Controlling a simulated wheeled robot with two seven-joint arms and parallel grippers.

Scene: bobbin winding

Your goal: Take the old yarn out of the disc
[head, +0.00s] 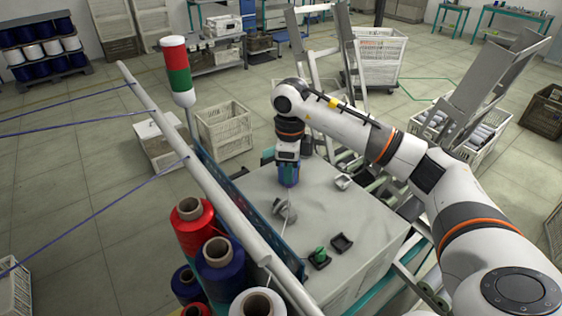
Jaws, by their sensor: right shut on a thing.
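My right arm comes in from the right, and my right gripper (289,183) points down above the pale machine top. A blue part shows at its lower end, and the fingertips are too small to make out clearly. A thin pale strand, the old yarn (290,197), runs from the gripper down to a small grey disc fitting (283,210) on the machine top. The gripper is shut on this yarn, above the disc and apart from it. Whether the yarn's lower end is still between the disc plates cannot be told. My left gripper is not in view.
Red (192,226) and blue (219,262) yarn cones stand left of the machine, below a slanted pale rail (165,128). A green-topped part (320,256) and a dark square tray (341,243) lie at the machine top's front. Crates stand around.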

